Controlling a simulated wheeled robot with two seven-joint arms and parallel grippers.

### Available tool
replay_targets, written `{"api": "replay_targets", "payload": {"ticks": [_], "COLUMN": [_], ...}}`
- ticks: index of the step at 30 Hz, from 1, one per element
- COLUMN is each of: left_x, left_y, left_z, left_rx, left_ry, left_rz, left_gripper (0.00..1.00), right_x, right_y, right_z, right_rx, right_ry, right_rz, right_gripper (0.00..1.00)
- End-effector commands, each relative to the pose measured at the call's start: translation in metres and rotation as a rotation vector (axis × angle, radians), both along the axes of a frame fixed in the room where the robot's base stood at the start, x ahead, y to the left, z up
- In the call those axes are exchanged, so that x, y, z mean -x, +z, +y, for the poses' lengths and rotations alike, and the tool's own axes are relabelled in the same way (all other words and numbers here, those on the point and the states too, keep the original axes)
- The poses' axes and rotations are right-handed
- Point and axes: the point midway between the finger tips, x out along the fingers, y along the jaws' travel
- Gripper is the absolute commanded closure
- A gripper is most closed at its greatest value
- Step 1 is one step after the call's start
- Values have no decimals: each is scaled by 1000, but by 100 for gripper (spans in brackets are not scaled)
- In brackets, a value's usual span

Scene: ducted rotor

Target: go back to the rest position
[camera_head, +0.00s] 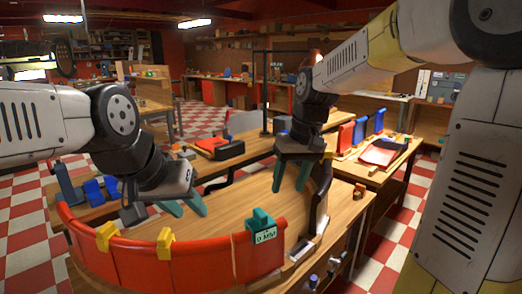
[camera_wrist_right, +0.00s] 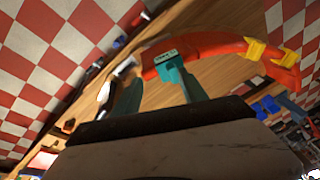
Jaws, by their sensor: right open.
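My left gripper (camera_head: 190,214) hangs over the table at the left, with its two teal fingers apart and nothing between them. My right gripper (camera_head: 290,188) is above the middle of the table with its teal fingers spread and empty. It also shows in the right wrist view (camera_wrist_right: 160,88), its fingers reaching toward the table. A red curved duct piece (camera_head: 200,262) stands along the front of the wooden table. A teal block with a white label (camera_head: 262,228) sits on its right part; it also shows in the right wrist view (camera_wrist_right: 169,68). Both grippers appear apart from the duct.
Yellow clamps (camera_head: 165,243) sit on the duct's rim. Dark parts and small tools (camera_head: 315,280) lie at the table's right edge. Blue parts (camera_head: 93,190) lie at the left. Another table behind bears a red box (camera_head: 212,145); one at the right holds red and blue bins (camera_head: 360,130).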

Motion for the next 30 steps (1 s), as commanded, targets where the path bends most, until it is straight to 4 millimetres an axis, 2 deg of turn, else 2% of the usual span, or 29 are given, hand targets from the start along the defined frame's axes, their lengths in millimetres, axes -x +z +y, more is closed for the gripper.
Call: {"api": "replay_targets", "payload": {"ticks": [1, 6, 12, 15, 21, 30], "left_x": [0, 0, 0, 0, 0, 0], "left_y": [0, 0, 0, 0, 0, 0], "left_z": [0, 0, 0, 0, 0, 0], "left_rx": [0, 0, 0, 0, 0, 0], "left_ry": [0, 0, 0, 0, 0, 0], "left_rz": [0, 0, 0, 0, 0, 0], "left_gripper": [64, 64, 64, 64, 64, 64], "right_x": [16, 66, 118, 135, 147, 147], "right_y": [10, 29, 32, 30, 26, 27], "right_z": [-13, -42, -63, -69, -72, -72], "right_rx": [-28, -90, -115, -113, -110, -110], "right_ry": [-32, -126, -226, -259, -287, -287], "right_rz": [-33, -141, -266, -309, -344, -344], "right_gripper": [50, 50, 50, 50, 50, 50]}}
